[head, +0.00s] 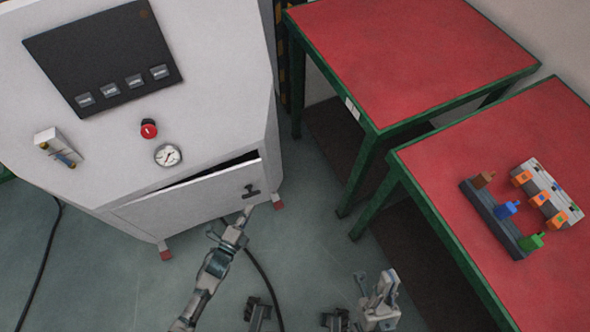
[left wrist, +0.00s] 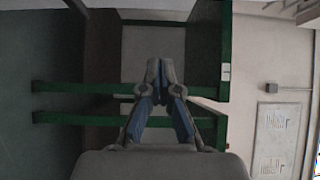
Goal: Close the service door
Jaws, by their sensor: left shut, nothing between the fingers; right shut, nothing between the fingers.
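The service door (head: 200,197) is a light grey panel low on the front of the white generator cabinet (head: 210,100). It stands slightly ajar, with a dark gap along its top edge. A dark handle (head: 251,191) sits near its right end. My left gripper (head: 247,211) is shut and empty, just below the handle at the door's lower right; I cannot tell whether it touches the door. The left wrist view shows the same gripper (left wrist: 160,66) with its fingers together. My right gripper (head: 384,280) is shut and empty above the floor at the bottom right, away from the door.
Two red-topped tables with green frames, one behind (head: 420,50) and one nearer (head: 440,165), stand to the right. Coloured connectors (head: 508,209) lie on the nearer one. A black cable (head: 45,250) lies on the floor at left. Floor between cabinet and tables is clear.

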